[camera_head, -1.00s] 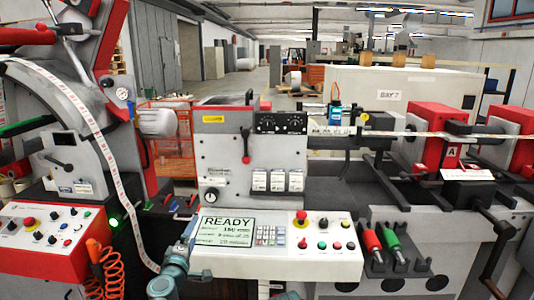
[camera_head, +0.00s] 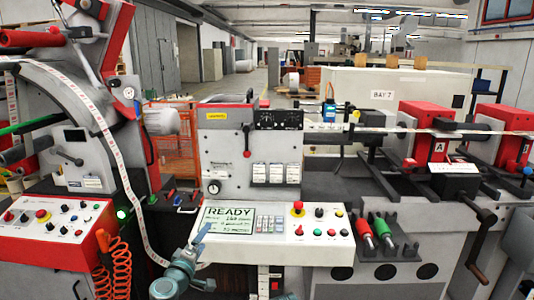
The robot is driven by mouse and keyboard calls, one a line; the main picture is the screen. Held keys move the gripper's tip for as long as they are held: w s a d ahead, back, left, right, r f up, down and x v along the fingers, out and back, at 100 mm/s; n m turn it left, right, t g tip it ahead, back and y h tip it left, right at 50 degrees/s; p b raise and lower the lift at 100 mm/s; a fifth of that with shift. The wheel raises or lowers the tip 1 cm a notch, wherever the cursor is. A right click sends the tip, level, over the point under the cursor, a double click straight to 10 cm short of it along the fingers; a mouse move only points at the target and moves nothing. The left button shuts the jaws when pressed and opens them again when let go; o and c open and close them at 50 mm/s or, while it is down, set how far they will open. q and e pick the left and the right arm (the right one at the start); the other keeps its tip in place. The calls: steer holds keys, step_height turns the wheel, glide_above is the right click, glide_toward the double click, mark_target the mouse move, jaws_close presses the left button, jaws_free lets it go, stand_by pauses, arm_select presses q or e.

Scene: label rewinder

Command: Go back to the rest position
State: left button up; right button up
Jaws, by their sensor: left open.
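My left gripper (camera_head: 201,234) is at the lower left of the centre, in front of the left end of the control panel (camera_head: 272,252). Its slim blue-grey fingers point up beside the READY screen (camera_head: 229,220). It is open and I see nothing held in it. I cannot tell whether it touches the panel.
A printed label strip (camera_head: 108,140) runs down on the left. A left button box (camera_head: 50,225) has a coiled orange cable (camera_head: 118,270) beside it. Red and green handled tools (camera_head: 382,228) stand in a black holder. A crank (camera_head: 482,240) sticks out at the right.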

arm_select(q)
steer(key=s+d+f+m+g+h, duration=0.1)
steer(key=s+d+f+m+g, duration=0.35)
steer(key=f, duration=0.25)
steer(key=s+d+f+m+g+h, duration=0.2)
steer(key=s+d+f+m+g, duration=0.1)
steer(key=d+f+m+g, duration=0.25)
steer(key=s+a+f+m+g+y, duration=0.2)
steer(key=s+a+f+g+y, duration=0.5)
steer(key=s, duration=0.5)
steer(key=s+d+r+m+p, duration=0.4)
steer(key=d+r+p, duration=0.3)
steer(key=d, duration=0.3)
steer(key=shift+s+y+p, duration=0.4)
steer(key=shift+s+p, duration=0.35)
steer(key=shift+r, duration=0.1)
